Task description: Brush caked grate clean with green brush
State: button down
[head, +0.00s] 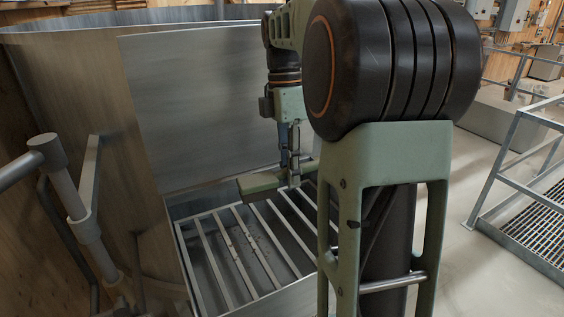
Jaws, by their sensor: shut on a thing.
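The grate (231,256) lies inside the metal mixer opening, a row of pale bars with dark gaps. A few small dark specks show on and between its middle bars. My gripper (292,178) points down over the back part of the grate and is shut on the green brush (262,182). The brush is long and lies roughly level, its left end reaching out past the fingers. I cannot tell whether its bristles touch the bars. My own arm hides the right side of the grate and part of the brush.
A tall metal panel (190,110) stands behind the grate, and the mixer's curved wall (85,90) rises at the left. Pipes (68,190) stand at the near left. A railing (510,150) and a grated step (535,232) are at the right, with open floor beside them.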

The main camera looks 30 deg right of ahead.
jog(key=shift+s+f, duration=0.1)
jog(key=shift+f, duration=0.3)
notch_tip(320, 180, down, 6)
jog(key=b, duration=0.5)
jog(key=shift+f, duration=0.25)
jog(key=shift+f+b, duration=1.05)
jog(key=shift+f, duration=1.15)
jog(key=shift+f, duration=0.55)
